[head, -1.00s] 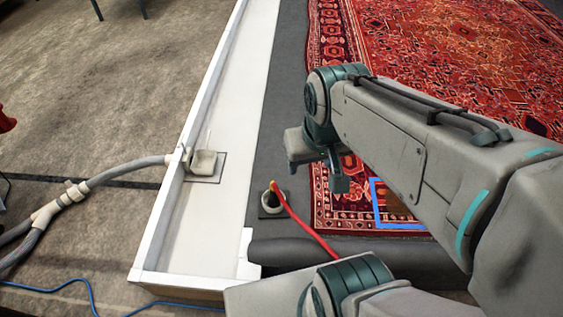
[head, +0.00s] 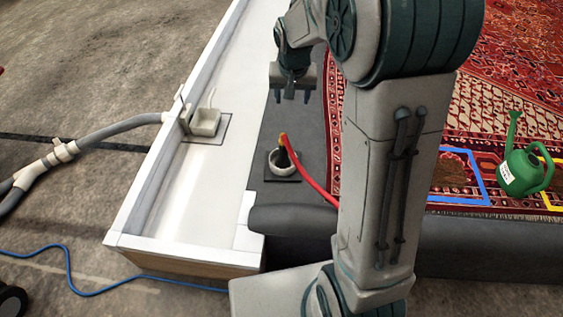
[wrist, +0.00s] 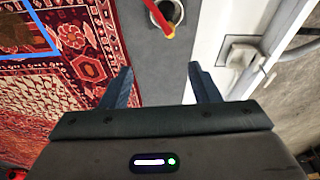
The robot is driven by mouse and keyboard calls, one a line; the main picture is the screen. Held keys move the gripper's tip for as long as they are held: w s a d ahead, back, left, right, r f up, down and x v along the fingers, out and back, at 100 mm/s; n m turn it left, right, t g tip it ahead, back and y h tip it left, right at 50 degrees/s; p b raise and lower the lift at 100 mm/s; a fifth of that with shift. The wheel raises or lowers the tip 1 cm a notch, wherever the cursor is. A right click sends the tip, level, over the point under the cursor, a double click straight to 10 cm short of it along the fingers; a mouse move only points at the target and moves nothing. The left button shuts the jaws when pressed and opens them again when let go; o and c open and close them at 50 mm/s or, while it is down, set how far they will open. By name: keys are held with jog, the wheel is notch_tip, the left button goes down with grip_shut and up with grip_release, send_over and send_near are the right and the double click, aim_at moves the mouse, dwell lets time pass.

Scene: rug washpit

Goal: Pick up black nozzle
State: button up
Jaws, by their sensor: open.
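The black nozzle (head: 283,157) stands in a pale round holder (head: 271,166) on a dark square plate, on the dark grey border beside the white trough. A red hose (head: 316,184) with an orange-yellow end meets its top. My gripper (head: 292,96) is open and empty, pointing down, above and beyond the nozzle in the head view. The nozzle is partly cut off there.
The white trough (head: 185,190) with a small pale box (head: 205,122) runs along the left. The patterned red rug (head: 510,90) lies right, with a blue frame (head: 478,180) and green watering can (head: 525,168). A grey hose (head: 110,132) lies far left.

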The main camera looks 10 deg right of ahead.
jog(key=b, duration=0.8)
send_near(283, 141)
jog(key=shift+m, duration=0.4)
jog(key=b+x, duration=0.1)
jog(key=x, duration=0.3)
jog(key=w+b+x, duration=0.1)
jog(key=x, duration=0.1)
jog(key=shift+w+d+f+b, duration=0.1)
jog(key=shift+d+f+b, duration=0.15)
jog(key=shift+d+b, duration=0.1)
jog(key=shift+b+x, duration=1.55)
jog(key=shift+x, duration=1.4)
jog(key=shift+a+r, duration=0.15)
jog(key=c, duration=1.1)
